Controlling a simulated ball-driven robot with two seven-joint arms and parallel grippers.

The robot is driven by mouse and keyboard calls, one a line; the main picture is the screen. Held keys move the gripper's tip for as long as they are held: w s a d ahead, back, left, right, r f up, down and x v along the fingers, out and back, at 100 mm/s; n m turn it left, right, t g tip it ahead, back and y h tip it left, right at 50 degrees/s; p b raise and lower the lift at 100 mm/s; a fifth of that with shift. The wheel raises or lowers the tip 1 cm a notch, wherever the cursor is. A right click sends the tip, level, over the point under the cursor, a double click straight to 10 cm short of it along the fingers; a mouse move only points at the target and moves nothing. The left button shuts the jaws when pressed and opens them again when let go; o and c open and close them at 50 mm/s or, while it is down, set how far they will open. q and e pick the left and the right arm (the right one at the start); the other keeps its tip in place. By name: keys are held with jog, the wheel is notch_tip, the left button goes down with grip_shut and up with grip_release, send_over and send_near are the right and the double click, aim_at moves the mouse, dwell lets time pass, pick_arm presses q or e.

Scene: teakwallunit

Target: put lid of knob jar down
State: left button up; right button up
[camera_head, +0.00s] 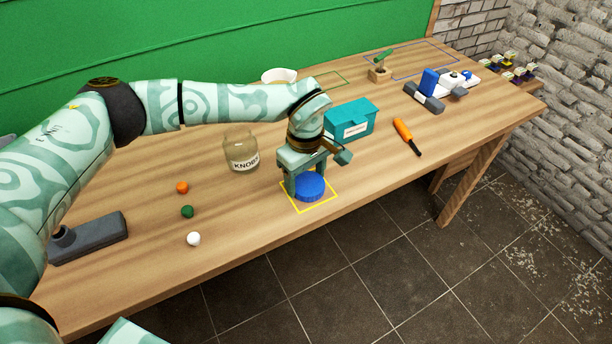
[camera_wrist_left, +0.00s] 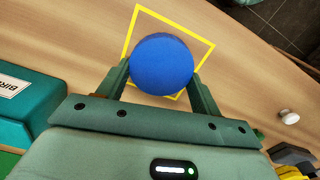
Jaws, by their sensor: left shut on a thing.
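The blue round lid (camera_head: 310,187) is at the yellow square outline (camera_head: 334,199) near the table's front edge. My left gripper (camera_head: 306,181) is shut on the lid from above, with a finger on either side of it. In the left wrist view the lid (camera_wrist_left: 161,64) sits between the fingertips (camera_wrist_left: 160,78), mostly inside the yellow outline (camera_wrist_left: 206,47). I cannot tell whether the lid touches the table. The glass jar (camera_head: 241,152) labelled "KNOBS" stands open, left of the gripper. My right gripper is not in view.
A teal box (camera_head: 350,120) stands just right of my left gripper. An orange-handled tool (camera_head: 407,137) lies further right. Orange (camera_head: 182,187), green (camera_head: 187,211) and white (camera_head: 194,239) balls lie at the left, near a grey tool (camera_head: 92,238). A white bowl (camera_head: 279,76) stands behind my arm.

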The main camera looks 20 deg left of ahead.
aim_at(305, 181)
pick_arm(q)
jog(key=shift+f, duration=0.15)
jog(key=o, duration=1)
jog(key=shift+c, duration=0.2)
notch_tip(305, 181, up, 12)
jog(key=p, duration=0.3)
jog(key=shift+r, duration=0.2)
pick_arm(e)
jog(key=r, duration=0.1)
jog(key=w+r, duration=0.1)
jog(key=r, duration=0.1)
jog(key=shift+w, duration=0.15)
